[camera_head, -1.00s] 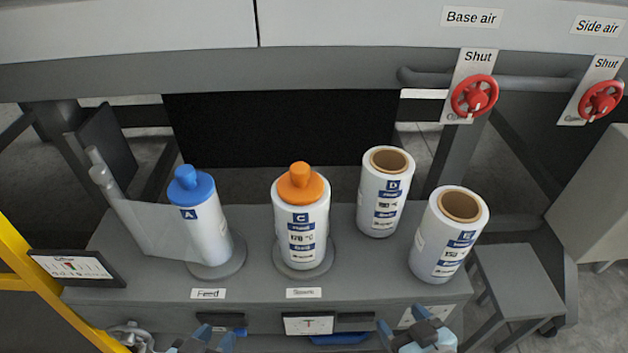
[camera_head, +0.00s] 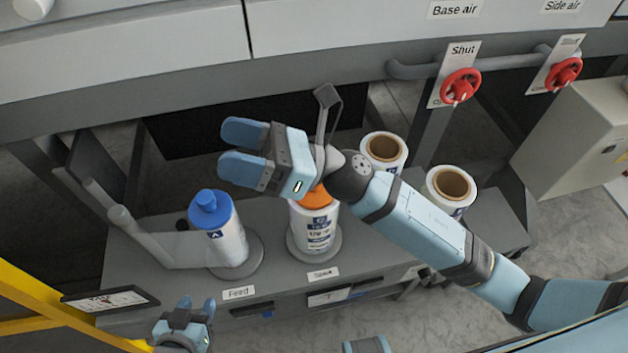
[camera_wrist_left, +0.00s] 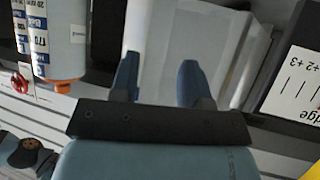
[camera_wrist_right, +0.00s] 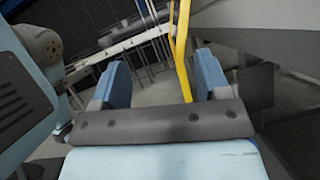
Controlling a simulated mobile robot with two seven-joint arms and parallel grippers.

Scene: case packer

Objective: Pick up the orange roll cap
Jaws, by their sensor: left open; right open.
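The orange roll cap (camera_head: 318,198) sits on top of the white roll labelled C (camera_head: 318,235), on the spare position of the grey bench. My right gripper and wrist hide the cap's upper part in the head view. An orange part (camera_wrist_left: 64,86) shows at the end of a labelled roll in the left wrist view. My right gripper (camera_head: 238,150) is open and empty, up and left of the cap, pointing left. It also shows open in the right wrist view (camera_wrist_right: 157,82). My left gripper (camera_head: 197,305) is open and empty, low at the bench's front left.
A blue-capped roll (camera_head: 228,243) stands left of the orange one, with film running left. Red valve handles (camera_head: 461,87) are behind. A yellow frame (camera_head: 50,300) is at lower left.

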